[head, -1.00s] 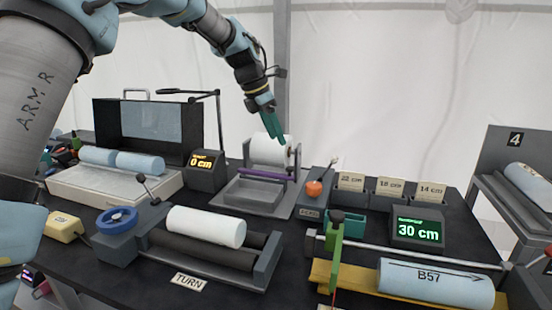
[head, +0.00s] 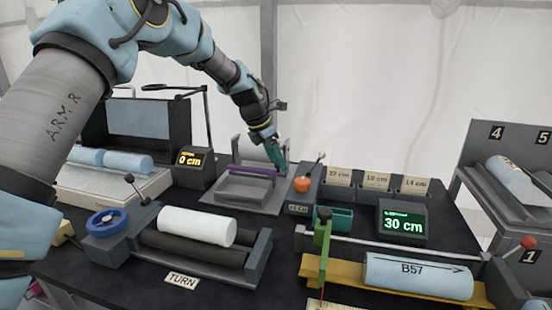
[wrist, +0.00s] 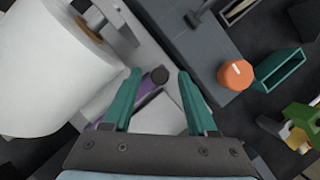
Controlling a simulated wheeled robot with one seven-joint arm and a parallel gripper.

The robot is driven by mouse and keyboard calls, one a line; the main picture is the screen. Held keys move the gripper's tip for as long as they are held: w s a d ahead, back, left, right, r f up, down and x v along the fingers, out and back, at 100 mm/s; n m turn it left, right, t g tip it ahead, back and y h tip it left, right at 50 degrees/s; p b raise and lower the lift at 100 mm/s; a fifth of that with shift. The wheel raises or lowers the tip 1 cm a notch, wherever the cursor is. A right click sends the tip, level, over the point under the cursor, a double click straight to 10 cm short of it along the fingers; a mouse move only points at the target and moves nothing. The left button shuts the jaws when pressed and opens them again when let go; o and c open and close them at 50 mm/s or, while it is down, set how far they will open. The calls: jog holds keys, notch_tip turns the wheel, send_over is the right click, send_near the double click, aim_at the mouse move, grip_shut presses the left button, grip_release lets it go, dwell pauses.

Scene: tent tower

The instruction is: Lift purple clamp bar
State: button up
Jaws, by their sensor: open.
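The purple clamp bar (head: 253,171) lies across the grey tray-like fixture (head: 238,205) at the back middle of the table. My gripper (head: 281,166), with teal fingers, is at the bar's right end, pointing down.
An orange knob (head: 302,184) and a teal open box (head: 336,217) are to the right. A white cylinder (head: 196,225) rests on dark rollers in front. A 30 cm display (head: 403,222) stands further right.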

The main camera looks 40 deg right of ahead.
grip_shut()
dwell(0.4)
dwell(0.9)
